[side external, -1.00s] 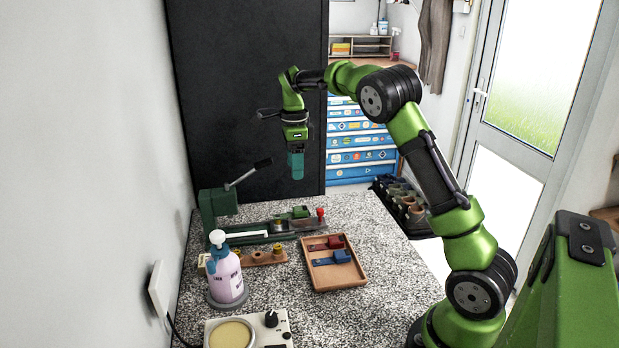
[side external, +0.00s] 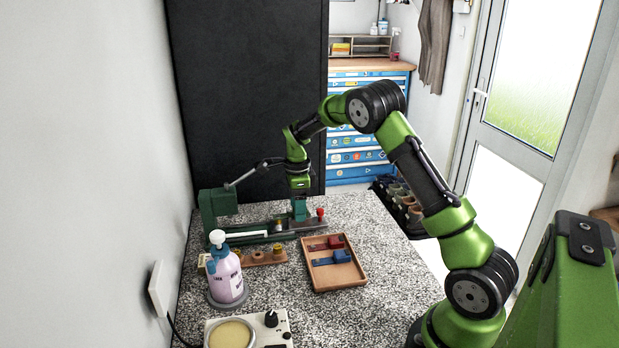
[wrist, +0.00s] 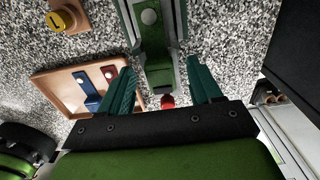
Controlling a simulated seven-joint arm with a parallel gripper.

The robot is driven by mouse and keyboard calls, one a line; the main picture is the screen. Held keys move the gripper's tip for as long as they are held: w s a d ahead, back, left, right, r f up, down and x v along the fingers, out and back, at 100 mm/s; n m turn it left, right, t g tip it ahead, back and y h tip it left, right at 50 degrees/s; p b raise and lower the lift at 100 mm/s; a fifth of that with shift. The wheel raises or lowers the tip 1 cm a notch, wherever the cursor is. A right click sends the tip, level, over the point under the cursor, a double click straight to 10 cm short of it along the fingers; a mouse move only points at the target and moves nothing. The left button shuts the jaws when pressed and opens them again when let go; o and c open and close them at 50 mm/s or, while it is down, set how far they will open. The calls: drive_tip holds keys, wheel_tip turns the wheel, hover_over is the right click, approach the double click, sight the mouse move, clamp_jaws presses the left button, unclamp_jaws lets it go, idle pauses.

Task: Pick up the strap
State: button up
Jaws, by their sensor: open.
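No piece is clearly recognisable as the strap. A long red piece (side external: 326,244) and a long blue piece (side external: 330,258), each with a block at one end, lie in the wooden tray; the red (wrist: 109,76) and blue (wrist: 86,92) pieces also show in the wrist view. My gripper (side external: 299,212) is open, pointing down at the right part of the green lever fixture (side external: 262,236). In the wrist view, the fixture's green end (wrist: 160,72) lies between my gripper's teal fingers (wrist: 163,80). I cannot tell whether they touch it.
A red knob (side external: 320,213) stands close right of my gripper. The fixture's raised lever (side external: 245,176) is to the left. The wooden tray (side external: 318,287), a pump bottle (side external: 228,277) and a wooden block with brass pieces (side external: 262,259) stand nearer. The bench's right front is clear.

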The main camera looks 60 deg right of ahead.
clamp_jaws()
idle(0.3)
drive_tip(key=shift+r, duration=0.1)
